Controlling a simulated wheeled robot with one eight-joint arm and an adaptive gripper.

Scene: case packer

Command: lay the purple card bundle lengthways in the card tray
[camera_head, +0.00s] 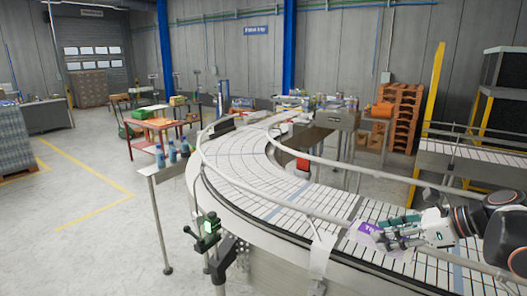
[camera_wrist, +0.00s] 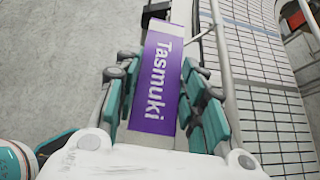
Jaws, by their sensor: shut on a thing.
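The purple card bundle (camera_head: 368,229) shows at the lower right of the head view, partly covered by my gripper (camera_head: 392,231). In the wrist view the bundle (camera_wrist: 158,80) is a long purple block with white "Tasmuki" lettering and a pale far end. My gripper (camera_wrist: 163,100) is shut on its two long sides, with teal-padded fingers left and right. The bundle points away from the palm and is held near the conveyor's guide rail. I cannot make out the card tray in either view.
A curved conveyor (camera_head: 262,195) with pale slats and metal guide rails (camera_head: 270,205) fills the middle; its rail (camera_wrist: 219,55) runs right of the bundle. A green-lit device (camera_head: 208,228) is on its near side. Several bottles (camera_head: 172,153) stand on a small shelf.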

